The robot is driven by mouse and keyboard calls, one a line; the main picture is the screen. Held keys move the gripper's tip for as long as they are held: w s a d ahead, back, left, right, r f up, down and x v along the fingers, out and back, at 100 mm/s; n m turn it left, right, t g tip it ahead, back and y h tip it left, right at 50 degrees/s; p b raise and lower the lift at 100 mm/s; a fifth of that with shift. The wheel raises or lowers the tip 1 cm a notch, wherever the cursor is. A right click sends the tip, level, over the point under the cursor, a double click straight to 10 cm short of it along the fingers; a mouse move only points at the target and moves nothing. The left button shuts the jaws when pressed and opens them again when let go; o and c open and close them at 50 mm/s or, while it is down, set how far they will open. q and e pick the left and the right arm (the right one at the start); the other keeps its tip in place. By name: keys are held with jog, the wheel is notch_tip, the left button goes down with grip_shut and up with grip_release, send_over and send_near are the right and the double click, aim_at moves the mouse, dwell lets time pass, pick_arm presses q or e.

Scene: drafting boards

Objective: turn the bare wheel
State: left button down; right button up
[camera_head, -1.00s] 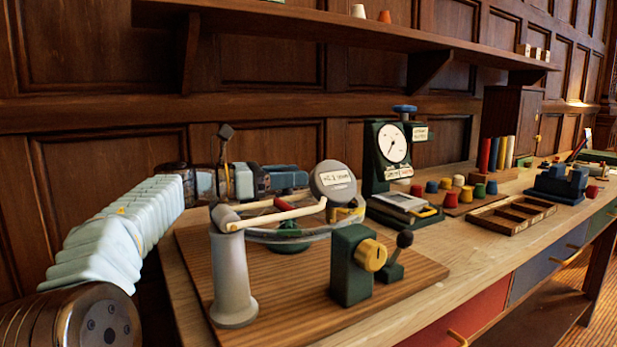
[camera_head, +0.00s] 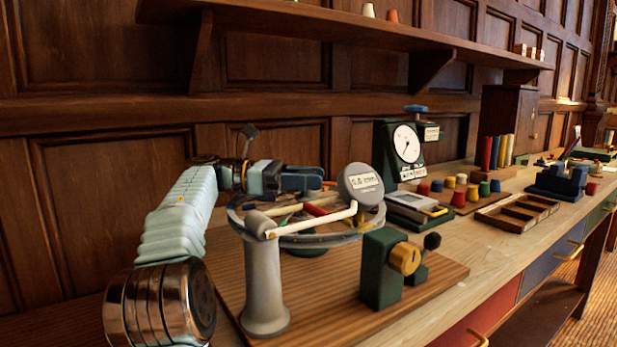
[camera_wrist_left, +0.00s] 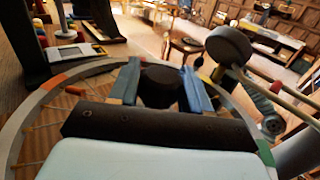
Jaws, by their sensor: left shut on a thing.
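The bare wheel (camera_head: 338,238) is a grey spoked rim without a tyre, lying flat in a truing stand with a grey post (camera_head: 263,285). The rim, with coloured marks, curves around in the left wrist view (camera_wrist_left: 28,115). My left gripper (camera_head: 318,180) is at the wheel's far side in the head view. A round gauge (camera_head: 361,184) with a small readout stands at the wheel's right side. A pale arm runs from post to gauge. The right gripper is out of view.
A green block with a yellow knob (camera_head: 404,258) stands at the front right of the wooden base (camera_head: 440,277). A dial instrument (camera_head: 398,150), coloured pegs and a compartment tray (camera_head: 517,211) stand farther right. The panelled wall is close behind; a shelf (camera_head: 330,22) runs above.

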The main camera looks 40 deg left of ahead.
pick_arm(q)
jog(key=c, duration=0.6)
grip_release()
jog(key=shift+a, duration=0.1)
jog(key=shift+p+v, duration=0.8)
jog(key=shift+v, duration=5.15)
jog(key=shift+s, duration=0.1)
